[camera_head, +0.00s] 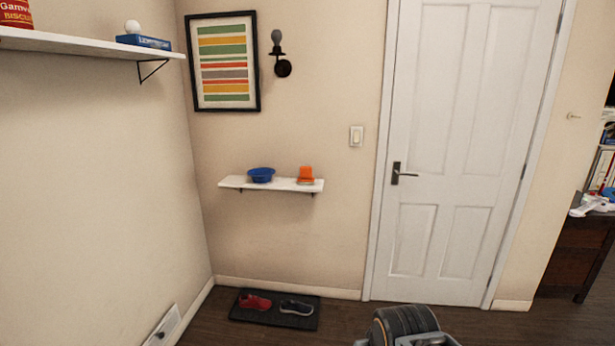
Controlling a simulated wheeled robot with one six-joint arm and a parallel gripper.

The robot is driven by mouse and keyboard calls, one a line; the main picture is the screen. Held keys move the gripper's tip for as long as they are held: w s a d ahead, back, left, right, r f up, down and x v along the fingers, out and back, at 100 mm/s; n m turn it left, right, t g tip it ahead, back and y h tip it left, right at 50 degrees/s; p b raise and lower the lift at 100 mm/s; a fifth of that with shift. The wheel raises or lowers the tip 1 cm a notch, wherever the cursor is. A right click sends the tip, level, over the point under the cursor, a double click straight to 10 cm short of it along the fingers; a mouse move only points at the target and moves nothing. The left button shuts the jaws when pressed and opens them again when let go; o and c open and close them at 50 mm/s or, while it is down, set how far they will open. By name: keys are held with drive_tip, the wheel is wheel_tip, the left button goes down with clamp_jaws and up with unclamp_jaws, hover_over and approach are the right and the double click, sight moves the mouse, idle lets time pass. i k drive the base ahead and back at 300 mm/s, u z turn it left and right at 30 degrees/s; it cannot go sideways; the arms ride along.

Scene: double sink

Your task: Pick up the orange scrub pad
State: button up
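A small orange item (306,173), which looks like the orange scrub pad, is on the right half of a low white wall shelf (231,182). It seems to stand upright; something thin and pale may lie at its base, too small to tell. A blue bowl (261,175) sits to its left on the same shelf, apart from it. Part of my own arm shows at the bottom edge, well in front of the shelf. My gripper's fingers are not in view.
A black mat (273,319) with a red shoe (254,302) and a dark shoe (297,307) lies on the floor below the shelf. A closed white door (462,150) is right of it. A higher shelf (80,44) runs along the left wall. A dark cabinet (575,255) stands at right.

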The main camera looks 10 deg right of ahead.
sight(306, 178)
drive_tip(key=u, duration=0.05)
drive_tip(key=i, duration=3.1)
drive_tip(key=u, duration=0.2)
